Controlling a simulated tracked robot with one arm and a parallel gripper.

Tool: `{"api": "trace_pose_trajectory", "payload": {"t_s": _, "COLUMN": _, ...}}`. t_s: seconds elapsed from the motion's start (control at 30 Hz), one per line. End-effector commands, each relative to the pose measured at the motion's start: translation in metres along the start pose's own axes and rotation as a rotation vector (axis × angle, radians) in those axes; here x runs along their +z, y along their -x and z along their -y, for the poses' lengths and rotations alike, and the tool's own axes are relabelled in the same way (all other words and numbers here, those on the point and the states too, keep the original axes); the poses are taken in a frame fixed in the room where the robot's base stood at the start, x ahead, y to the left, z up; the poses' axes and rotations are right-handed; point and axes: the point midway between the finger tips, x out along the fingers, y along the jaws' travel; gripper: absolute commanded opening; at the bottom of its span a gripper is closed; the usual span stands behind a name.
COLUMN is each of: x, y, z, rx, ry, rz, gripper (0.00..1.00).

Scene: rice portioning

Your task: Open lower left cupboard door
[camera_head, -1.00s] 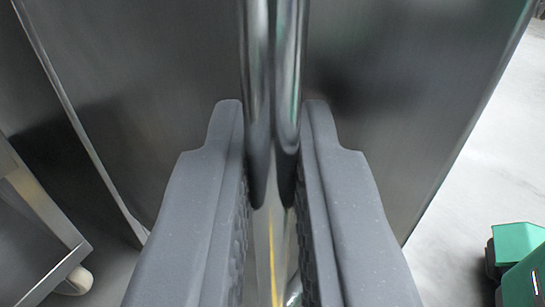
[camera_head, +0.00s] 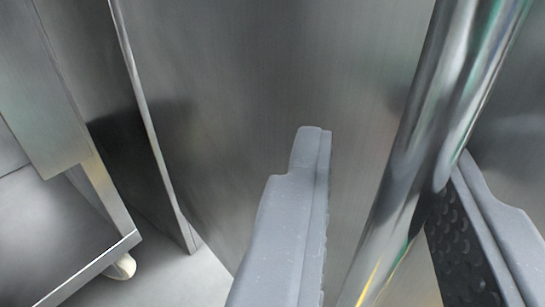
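The cupboard door (camera_head: 240,60) is a brushed grey metal panel that fills the middle of the view. Its vertical bar handle (camera_head: 410,150) is shiny and round, and looks tilted to the right in the picture. My gripper (camera_head: 390,150) is open, with its two grey fingers well apart. The handle runs between the fingers, close to the right finger and clear of the left one. The right finger's textured inner pad shows. I cannot tell from this close view how far the door stands open.
At the left stands a metal cart or shelf frame (camera_head: 105,215) with a pale caster wheel (camera_head: 122,267). A vertical metal edge (camera_head: 150,130) runs between it and the door. Pale floor (camera_head: 180,280) shows below, at the lower left.

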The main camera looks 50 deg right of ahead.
Motion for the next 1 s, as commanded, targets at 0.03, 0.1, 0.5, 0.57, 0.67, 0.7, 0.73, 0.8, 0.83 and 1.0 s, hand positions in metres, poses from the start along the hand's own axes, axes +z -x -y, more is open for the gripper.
{"api": "trace_pose_trajectory", "payload": {"t_s": 0.03, "x": 0.000, "y": 0.000, "z": 0.000, "rx": 0.000, "ry": 0.000, "rz": 0.000, "gripper": 0.26}}
{"api": "trace_pose_trajectory", "payload": {"t_s": 0.1, "x": 0.000, "y": 0.001, "z": 0.000, "rx": -0.001, "ry": 0.000, "rz": 0.000, "gripper": 0.26}}
{"api": "trace_pose_trajectory", "payload": {"t_s": 0.5, "x": -0.001, "y": 0.025, "z": 0.001, "rx": -0.003, "ry": -0.002, "rz": 0.000, "gripper": 0.26}}
{"api": "trace_pose_trajectory", "payload": {"t_s": 0.57, "x": 0.000, "y": 0.033, "z": 0.000, "rx": -0.003, "ry": 0.000, "rz": -0.001, "gripper": 0.26}}
{"api": "trace_pose_trajectory", "payload": {"t_s": 0.67, "x": 0.000, "y": 0.048, "z": 0.001, "rx": -0.005, "ry": -0.002, "rz": 0.002, "gripper": 0.26}}
{"api": "trace_pose_trajectory", "payload": {"t_s": 0.7, "x": 0.000, "y": 0.054, "z": 0.001, "rx": -0.004, "ry": -0.001, "rz": 0.002, "gripper": 0.26}}
{"api": "trace_pose_trajectory", "payload": {"t_s": 0.73, "x": 0.000, "y": 0.057, "z": 0.000, "rx": -0.002, "ry": 0.000, "rz": 0.001, "gripper": 0.26}}
{"api": "trace_pose_trajectory", "payload": {"t_s": 0.8, "x": 0.000, "y": 0.064, "z": 0.001, "rx": -0.001, "ry": -0.002, "rz": -0.001, "gripper": 0.26}}
{"api": "trace_pose_trajectory", "payload": {"t_s": 0.83, "x": 0.000, "y": 0.067, "z": 0.001, "rx": -0.002, "ry": -0.002, "rz": 0.000, "gripper": 0.26}}
{"api": "trace_pose_trajectory", "payload": {"t_s": 1.0, "x": 0.002, "y": 0.083, "z": 0.000, "rx": -0.002, "ry": 0.002, "rz": 0.002, "gripper": 0.26}}
